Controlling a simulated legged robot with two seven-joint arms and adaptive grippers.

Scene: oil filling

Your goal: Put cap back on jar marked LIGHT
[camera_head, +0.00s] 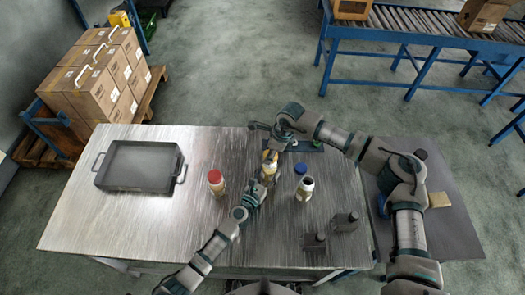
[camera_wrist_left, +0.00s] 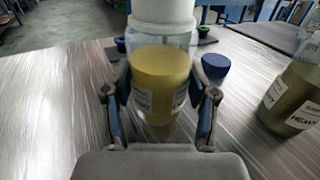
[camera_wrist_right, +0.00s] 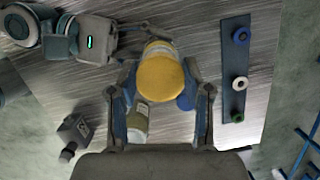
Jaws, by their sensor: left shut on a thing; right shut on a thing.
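The held jar (camera_wrist_left: 163,85) is clear with yellow contents and a white upper part; its label is only partly readable. It stands upright between the fingers of my left gripper (camera_wrist_left: 160,108), which is shut on it; it also shows in the head view (camera_head: 267,174). My right gripper (camera_wrist_right: 163,108) is shut on a yellow cap (camera_wrist_right: 161,78) over that jar. The cap shows in the head view (camera_head: 269,156). I cannot tell whether cap and jar touch. The jar's mouth is hidden under the cap in the right wrist view.
The jar marked HEAVY (camera_wrist_left: 290,96) stands at right, with a blue cap (camera_wrist_left: 215,67) nearby. A red-capped jar (camera_head: 215,182) stands left. A grey tray (camera_head: 139,167) lies farther left. A strip with rings (camera_wrist_right: 236,60) lies behind.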

